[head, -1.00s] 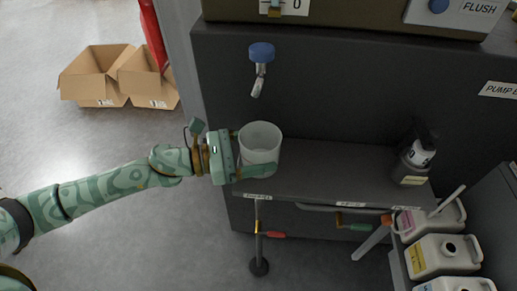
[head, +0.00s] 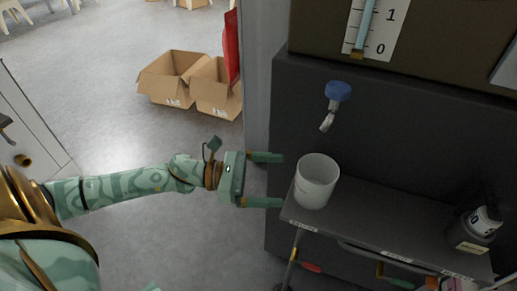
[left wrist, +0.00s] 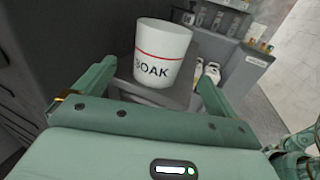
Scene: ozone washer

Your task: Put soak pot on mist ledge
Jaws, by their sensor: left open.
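The soak pot (head: 316,182) is a white, open-topped cup standing upright on the left end of the dark mist ledge (head: 385,222), below a blue-knobbed tap. In the left wrist view the pot (left wrist: 162,55) shows a red line and the word "SOAK" and stands beyond the fingers. My left gripper (head: 266,179) is open and empty, just left of the pot, its two fingers pointing at it with a small gap. The left wrist view shows both fingers (left wrist: 155,88) spread apart.
The blue-knobbed tap (head: 337,94) juts from the dark cabinet above the pot. Open cardboard boxes (head: 190,80) sit on the floor behind. Open floor lies left of the ledge.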

